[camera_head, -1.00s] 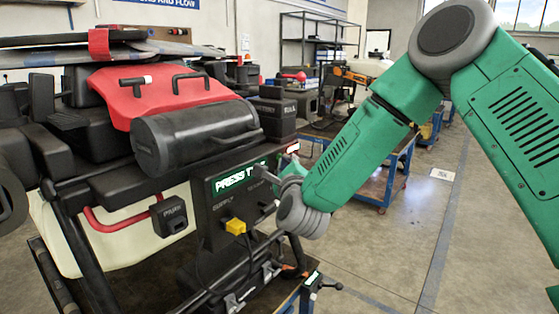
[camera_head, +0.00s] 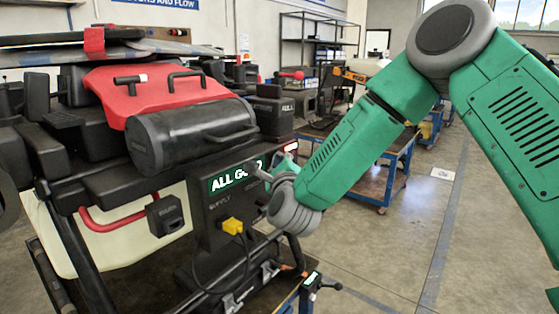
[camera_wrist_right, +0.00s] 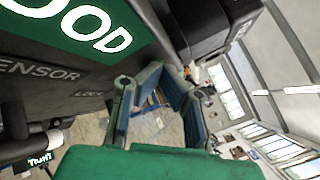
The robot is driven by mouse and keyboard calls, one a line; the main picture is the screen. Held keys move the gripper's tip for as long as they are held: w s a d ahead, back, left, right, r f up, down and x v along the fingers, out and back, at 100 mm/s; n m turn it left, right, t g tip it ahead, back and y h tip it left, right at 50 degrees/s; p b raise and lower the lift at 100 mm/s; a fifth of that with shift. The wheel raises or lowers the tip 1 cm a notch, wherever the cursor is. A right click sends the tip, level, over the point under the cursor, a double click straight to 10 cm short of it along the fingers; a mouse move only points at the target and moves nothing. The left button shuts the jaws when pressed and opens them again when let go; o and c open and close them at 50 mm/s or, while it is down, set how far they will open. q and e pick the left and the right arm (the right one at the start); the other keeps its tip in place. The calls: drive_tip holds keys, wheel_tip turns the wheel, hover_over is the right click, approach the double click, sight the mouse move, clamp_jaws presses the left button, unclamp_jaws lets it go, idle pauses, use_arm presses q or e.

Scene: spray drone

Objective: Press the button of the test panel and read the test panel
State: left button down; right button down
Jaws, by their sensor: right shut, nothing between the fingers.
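The test panel (camera_head: 212,208) is a dark box on the front of the drone, with a lit green screen (camera_head: 235,176). I cannot make out the button, nor whether the fingertips touch the panel. My left gripper is not in view.
A yellow plug (camera_head: 233,226) with a dark cable sits below the screen. A black cylinder (camera_head: 190,135) and red cover (camera_head: 150,90) are above the panel. A blue-framed cart (camera_head: 370,185) stands behind my arm. The floor at right is clear.

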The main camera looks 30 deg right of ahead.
use_arm(q)
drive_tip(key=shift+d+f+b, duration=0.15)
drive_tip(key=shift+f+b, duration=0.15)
drive_tip(key=shift+b, duration=0.05)
use_arm(e)
drive_tip(key=shift+s+d+f, duration=0.15)
drive_tip(key=shift+s+d, duration=0.05)
drive_tip(key=shift+d, duration=0.25)
drive_tip(key=shift+s+d+f, duration=0.1)
drive_tip(key=shift+s+d, duration=0.05)
drive_tip(key=shift+d, duration=0.3)
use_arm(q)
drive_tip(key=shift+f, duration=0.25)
use_arm(e)
drive_tip(key=s+d, duration=0.2)
drive_tip(key=s, duration=0.3)
drive_tip(key=shift+s+d, duration=0.25)
drive_tip(key=shift+f, duration=0.15)
